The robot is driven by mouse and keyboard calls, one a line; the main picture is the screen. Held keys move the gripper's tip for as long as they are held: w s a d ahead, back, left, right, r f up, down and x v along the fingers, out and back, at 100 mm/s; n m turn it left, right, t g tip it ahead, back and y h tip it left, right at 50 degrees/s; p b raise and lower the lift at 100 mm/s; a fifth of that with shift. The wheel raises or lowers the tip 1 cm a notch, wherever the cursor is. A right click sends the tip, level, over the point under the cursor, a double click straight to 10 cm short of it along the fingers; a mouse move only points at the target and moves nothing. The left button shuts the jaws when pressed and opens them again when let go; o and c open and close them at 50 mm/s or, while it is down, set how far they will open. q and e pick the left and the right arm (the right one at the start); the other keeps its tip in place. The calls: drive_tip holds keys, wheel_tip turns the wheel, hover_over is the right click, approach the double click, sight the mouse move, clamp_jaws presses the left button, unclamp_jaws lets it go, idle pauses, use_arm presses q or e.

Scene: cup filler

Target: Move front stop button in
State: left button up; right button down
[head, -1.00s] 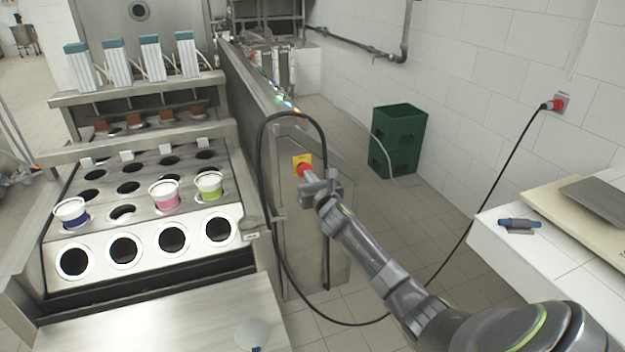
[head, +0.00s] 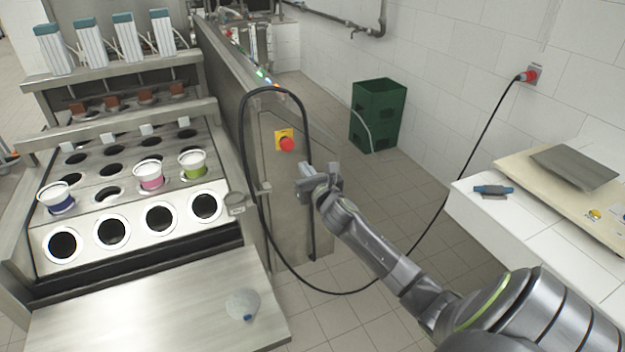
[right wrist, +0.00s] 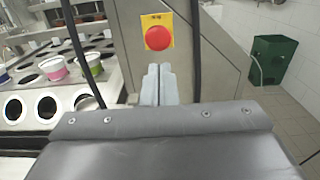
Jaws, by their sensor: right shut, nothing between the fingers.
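The front stop button (head: 287,144) is a red mushroom head on a yellow plate, mounted on the end face of the steel machine. It also shows in the right wrist view (right wrist: 158,38), just above my fingertips. My right gripper (head: 305,170) is shut and empty, below and a little right of the button in the head view. In the right wrist view its two fingers (right wrist: 159,72) are together, and a gap shows between them and the button in the head view. How far the button is pressed cannot be told. My left gripper is not in view.
A black cable (head: 243,150) loops around the button and hangs to the floor. The cup filler's plate (head: 112,172) holds several cups at left. A green crate (head: 378,112) stands by the wall. A white counter (head: 490,215) is at right.

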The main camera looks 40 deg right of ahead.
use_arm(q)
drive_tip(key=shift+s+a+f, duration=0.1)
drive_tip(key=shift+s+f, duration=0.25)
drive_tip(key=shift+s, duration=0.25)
use_arm(e)
drive_tip(key=v, duration=0.4)
drive_tip(key=shift+s+r, duration=0.1)
drive_tip(key=shift+s, duration=0.05)
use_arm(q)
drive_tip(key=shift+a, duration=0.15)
use_arm(e)
drive_tip(key=shift+a, duration=0.1)
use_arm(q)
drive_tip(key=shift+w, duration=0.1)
